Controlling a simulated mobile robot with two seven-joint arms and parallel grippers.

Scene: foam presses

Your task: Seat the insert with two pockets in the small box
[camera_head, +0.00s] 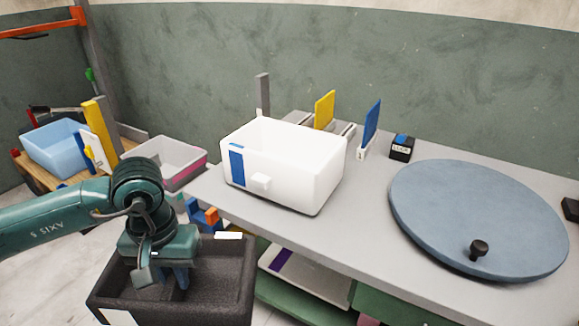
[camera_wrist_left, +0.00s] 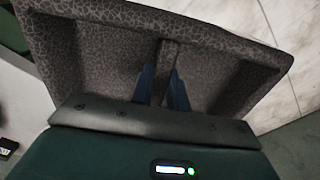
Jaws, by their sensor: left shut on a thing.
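The insert with two pockets (camera_head: 225,296) is a dark grey speckled foam tray with a divider across its middle. It is at the bottom left of the head view, in front of the table. My left gripper (camera_head: 178,278) reaches down into it from above. In the left wrist view, the blue fingers of my left gripper (camera_wrist_left: 163,88) are shut on the divider of the insert (camera_wrist_left: 225,42), one on each side. A white open box (camera_head: 285,182) with a blue stripe stands on the table, apart from the insert. I cannot tell whether it is the small box. My right gripper is not in view.
The grey table (camera_head: 365,215) carries a round blue-grey disc (camera_head: 478,215) with a black knob. Yellow (camera_head: 324,109) and blue (camera_head: 371,122) upright plates stand behind the white box. A purple-striped white box (camera_head: 305,279) sits lower down. Blue (camera_head: 57,148) and pink-striped (camera_head: 165,157) boxes are left.

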